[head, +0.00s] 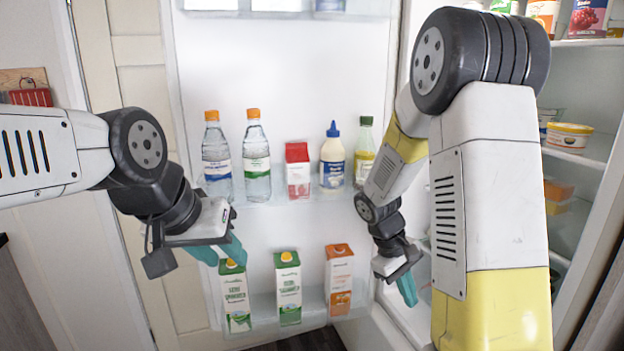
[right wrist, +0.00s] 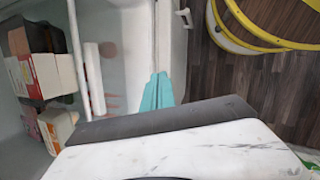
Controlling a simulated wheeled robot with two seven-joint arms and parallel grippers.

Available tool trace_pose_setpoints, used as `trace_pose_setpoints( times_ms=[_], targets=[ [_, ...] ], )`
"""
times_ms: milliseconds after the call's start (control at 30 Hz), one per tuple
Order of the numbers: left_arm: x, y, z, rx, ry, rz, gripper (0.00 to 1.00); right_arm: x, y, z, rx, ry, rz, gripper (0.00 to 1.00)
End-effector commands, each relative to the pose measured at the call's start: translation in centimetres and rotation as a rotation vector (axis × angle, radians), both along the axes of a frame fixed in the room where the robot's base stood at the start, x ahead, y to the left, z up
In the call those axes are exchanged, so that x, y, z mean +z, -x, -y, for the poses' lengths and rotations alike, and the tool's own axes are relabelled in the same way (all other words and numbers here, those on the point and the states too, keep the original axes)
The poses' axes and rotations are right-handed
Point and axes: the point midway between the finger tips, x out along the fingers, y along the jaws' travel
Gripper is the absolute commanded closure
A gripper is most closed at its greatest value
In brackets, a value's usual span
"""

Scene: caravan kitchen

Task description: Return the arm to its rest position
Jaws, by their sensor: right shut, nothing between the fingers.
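My right arm comes in from the right in the head view and bends down in front of the open fridge. Its gripper (head: 407,288) hangs low at the fridge's front edge, with teal fingers shut and empty. The shut fingers also show in the right wrist view (right wrist: 157,92). My left gripper (head: 232,252) is at the left, in front of the fridge door, close to the top of a green and white carton. Its teal fingers are seen partly edge-on, so its opening is unclear.
The open fridge door (head: 280,95) holds bottles (head: 256,160) on its middle shelf and cartons (head: 289,290) on the lower one. Fridge shelves with tubs (head: 568,137) are at the right. In the right wrist view, yellow hoops (right wrist: 262,30) show against the wooden floor (right wrist: 225,85).

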Motion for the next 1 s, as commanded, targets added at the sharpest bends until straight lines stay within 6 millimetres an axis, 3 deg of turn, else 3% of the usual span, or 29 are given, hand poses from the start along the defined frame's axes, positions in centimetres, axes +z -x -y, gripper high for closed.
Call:
trace_pose_setpoints(
  times_ms=[33,300,600,800,1000],
  targets=[
    [0.0,0.0,0.0,0.000,0.000,0.000,0.64,1.9,0.6,-0.6,-0.040,-0.057,0.051,1.00],
    [0.0,0.0,0.0,0.000,0.000,0.000,0.64,10.0,4.4,-3.7,-0.213,-0.323,0.285,1.00],
    [0.0,0.0,0.0,0.000,0.000,0.000,0.64,17.7,9.8,-6.5,-0.343,-0.561,0.545,1.00],
    [0.0,0.0,0.0,0.000,0.000,0.000,0.64,20.0,12.2,-7.7,-0.383,-0.644,0.651,1.00],
    [0.0,0.0,0.0,0.000,0.000,0.000,0.64,20.5,12.9,-8.1,-0.393,-0.664,0.676,1.00]
  ],
)
